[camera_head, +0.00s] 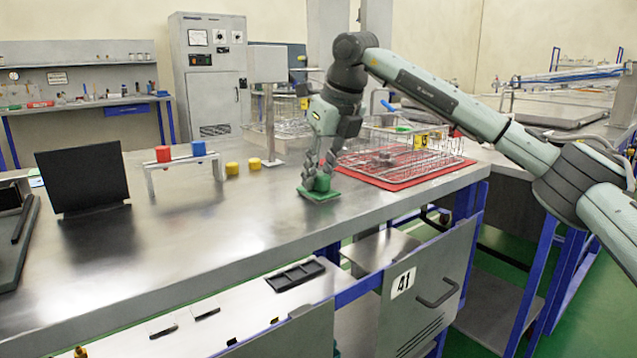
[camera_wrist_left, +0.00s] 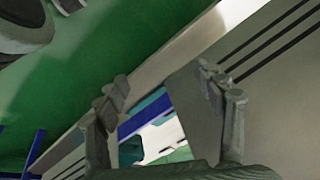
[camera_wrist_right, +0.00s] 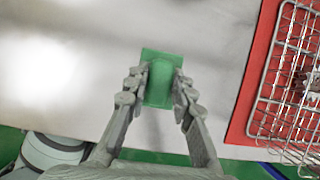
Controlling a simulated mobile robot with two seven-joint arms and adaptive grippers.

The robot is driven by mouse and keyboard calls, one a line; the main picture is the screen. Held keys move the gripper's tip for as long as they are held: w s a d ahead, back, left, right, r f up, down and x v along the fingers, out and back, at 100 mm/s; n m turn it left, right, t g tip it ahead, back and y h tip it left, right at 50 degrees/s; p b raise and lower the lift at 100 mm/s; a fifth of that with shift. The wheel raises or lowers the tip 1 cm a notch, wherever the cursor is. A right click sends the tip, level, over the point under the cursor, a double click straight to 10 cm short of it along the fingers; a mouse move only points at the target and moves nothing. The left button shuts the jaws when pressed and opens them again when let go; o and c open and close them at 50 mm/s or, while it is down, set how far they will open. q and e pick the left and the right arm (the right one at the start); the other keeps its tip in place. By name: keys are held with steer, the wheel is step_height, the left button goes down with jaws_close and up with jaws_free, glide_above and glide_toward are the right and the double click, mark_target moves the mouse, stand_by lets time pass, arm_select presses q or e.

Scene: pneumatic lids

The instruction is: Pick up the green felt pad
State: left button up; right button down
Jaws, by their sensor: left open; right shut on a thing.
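The green felt pad (camera_head: 321,196) is a flat square with a raised green block on top. It is at the middle of the steel bench, near the front edge, and it also shows in the right wrist view (camera_wrist_right: 157,55). My right gripper (camera_head: 318,178) points down and is shut on the raised block of the pad, its fingers on either side. Whether the pad rests on the bench or is slightly above it, I cannot tell. My left gripper (camera_wrist_left: 163,80) is open and empty, with drawer fronts and green floor behind it; it is not in the head view.
A wire basket (camera_head: 425,153) stands on a red mat (camera_head: 400,183) just right of the pad. The bench front is clear.

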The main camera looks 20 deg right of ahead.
step_height(320, 180, up, 4)
steer(key=shift+r, duration=0.2)
arm_select(q)
steer(key=shift+s+a+r, duration=0.1)
steer(key=shift+s+r, duration=0.3)
steer(key=shift+r, duration=0.1)
arm_select(e)
steer(key=s+a+r, duration=0.6)
steer(key=a, duration=0.3)
steer(key=shift+s+a+r, duration=0.3)
steer(key=shift+s, duration=0.1)
steer(key=c, duration=1.8)
jaws_free()
steer(key=c, duration=0.5)
arm_select(q)
steer(key=shift+w+r, duration=0.15)
steer(key=shift+w, duration=0.15)
arm_select(e)
steer(key=shift+f, duration=0.1)
jaws_close()
